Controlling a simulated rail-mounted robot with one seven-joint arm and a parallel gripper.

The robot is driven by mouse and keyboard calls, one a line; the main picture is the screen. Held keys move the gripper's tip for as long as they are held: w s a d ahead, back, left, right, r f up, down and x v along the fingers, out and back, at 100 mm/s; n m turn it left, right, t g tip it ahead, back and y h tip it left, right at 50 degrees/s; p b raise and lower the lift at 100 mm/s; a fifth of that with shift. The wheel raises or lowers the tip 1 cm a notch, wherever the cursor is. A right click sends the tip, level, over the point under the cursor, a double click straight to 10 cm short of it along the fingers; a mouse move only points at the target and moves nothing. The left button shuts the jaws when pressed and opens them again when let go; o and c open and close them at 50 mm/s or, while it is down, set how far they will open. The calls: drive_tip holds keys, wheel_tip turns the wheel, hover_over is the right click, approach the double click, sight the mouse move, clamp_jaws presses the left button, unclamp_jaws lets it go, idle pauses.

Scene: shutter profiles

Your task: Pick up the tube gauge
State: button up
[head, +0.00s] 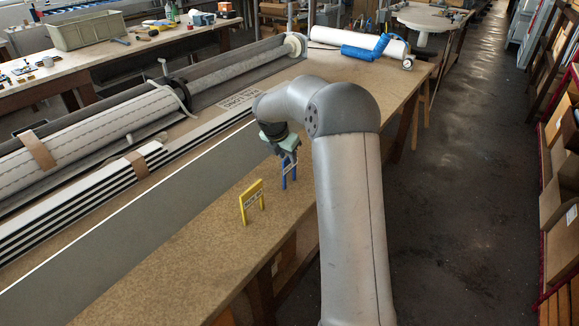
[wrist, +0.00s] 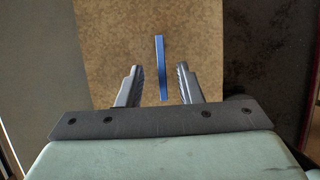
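A blue gauge (head: 288,170), shaped like a small two-legged frame, stands upright on the brown bench; I cannot read its label. A yellow gauge (head: 251,203) of similar shape, with a pale label, stands to its left and nearer. I cannot tell from the lettering which is the tube gauge. My gripper (head: 284,151) is pointing down at the blue one. In the wrist view, my gripper (wrist: 159,68) is open, with the blue gauge (wrist: 161,85) seen edge-on between its fingers and a gap on both sides. The yellow gauge is out of that view.
A long grey panel (head: 150,220) and striped profiles (head: 60,215) lie left of the gauges. Wrapped rolls (head: 85,135) lie behind them. The bench edge is close on the right, with dark floor (head: 450,190) beyond. A blue tool (head: 365,48) lies at the far end.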

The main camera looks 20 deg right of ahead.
sight(293, 167)
drive_tip(key=shift+p+x, duration=0.5)
drive_tip(key=shift+x, duration=1.85)
drive_tip(key=shift+d, duration=0.1)
clamp_jaws()
